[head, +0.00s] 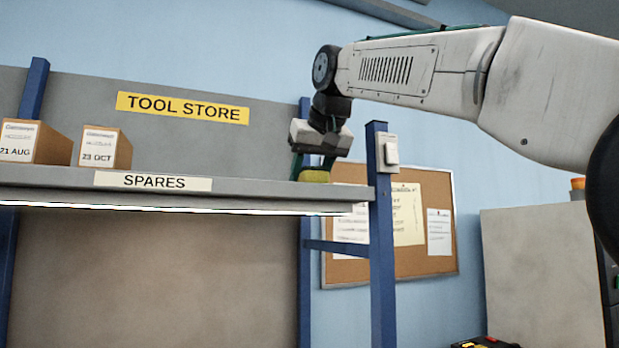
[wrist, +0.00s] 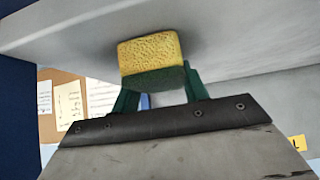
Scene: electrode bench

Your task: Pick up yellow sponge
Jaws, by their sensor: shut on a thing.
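The yellow sponge (head: 315,176) is at the right end of the grey shelf in the head view, just behind the front edge. In the wrist view the sponge (wrist: 151,58) shows a yellow porous face and a dark green layer. My gripper (head: 314,168) comes down on it from above. In the wrist view the green fingers of my gripper (wrist: 156,88) are on either side of the sponge, shut on it. I cannot tell whether the sponge's underside touches the shelf.
The grey shelf (head: 245,187) carries two cardboard boxes (head: 38,142) (head: 105,147) at the left. A blue post (head: 381,230) with a white switch box (head: 391,151) stands right of the gripper. A pinboard (head: 440,255) hangs behind. The shelf between boxes and sponge is clear.

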